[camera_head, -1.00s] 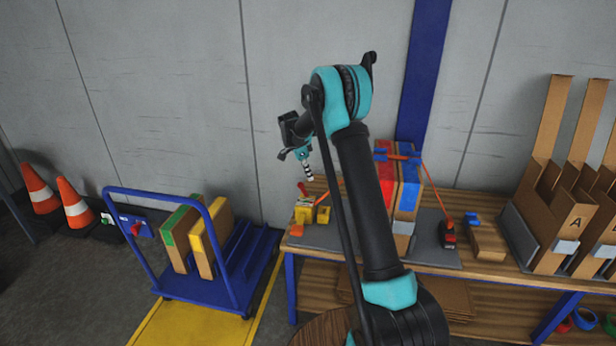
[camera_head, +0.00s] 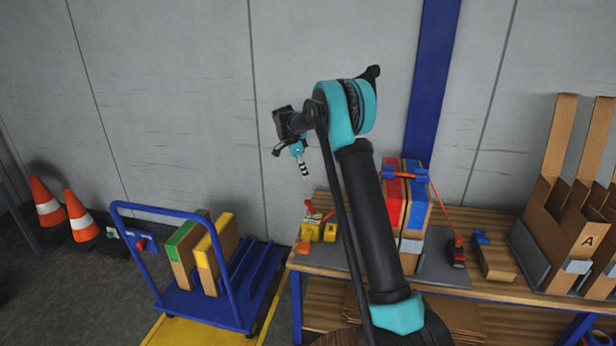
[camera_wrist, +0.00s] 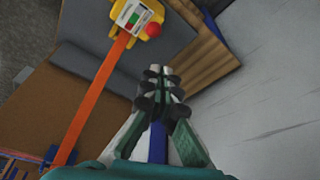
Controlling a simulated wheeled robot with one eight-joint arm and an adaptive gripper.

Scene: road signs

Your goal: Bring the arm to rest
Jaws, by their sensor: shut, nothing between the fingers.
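My gripper (camera_head: 303,167) hangs from the raised arm, above the left end of the workbench and in front of the grey wall. Its fingers are together and hold nothing. In the wrist view the closed fingertips (camera_wrist: 160,85) are in the middle, with bench surface and wall beyond them. The gripper touches nothing that I can see. My arm covers part of the bench in the head view.
A workbench (camera_head: 500,296) carries a yellow strap tool (camera_head: 318,230), strapped boxes with red and blue (camera_head: 415,200) and cardboard holders (camera_head: 575,225). A blue cart (camera_head: 200,305) with boxes stands left; traffic cones (camera_head: 80,215) stand beyond. Open air surrounds the gripper.

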